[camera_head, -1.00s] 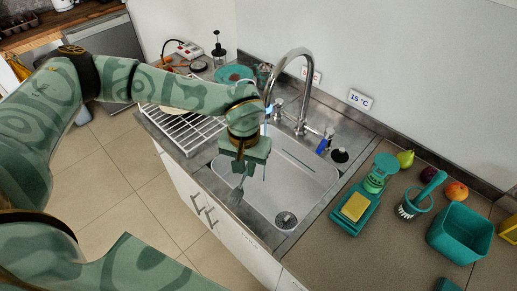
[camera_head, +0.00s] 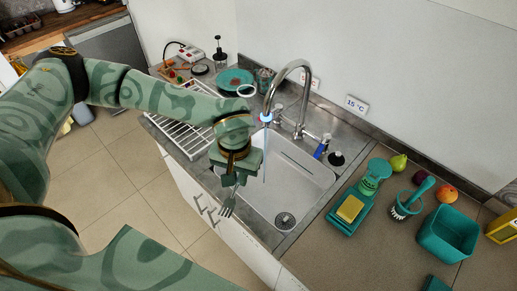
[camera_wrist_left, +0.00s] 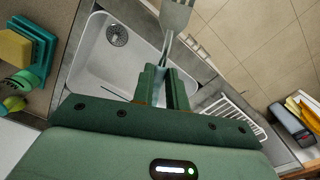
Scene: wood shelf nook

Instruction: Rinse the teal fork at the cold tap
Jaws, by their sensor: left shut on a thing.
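My left gripper (camera_head: 232,181) is shut on the fork (camera_head: 229,206), whose metal tines point down. The fork is over the sink's front rim, left of the water and apart from it. In the left wrist view the tines (camera_wrist_left: 176,14) stick out beyond the jaws (camera_wrist_left: 166,75); most of the handle is hidden by the jaws. The chrome tap (camera_head: 290,70) has a blue glowing ring at its spout, and a thin stream (camera_head: 264,158) falls into the sink (camera_head: 306,190). A lever with a blue part (camera_head: 322,147) is at the right. My right gripper is not in view.
A wire drying rack (camera_head: 185,135) lies left of the sink; a teal plate (camera_head: 232,79) is behind. Right of the sink are a yellow sponge (camera_head: 350,208) on a teal holder, a brush (camera_head: 410,203), fruit, and a teal tub (camera_head: 447,234).

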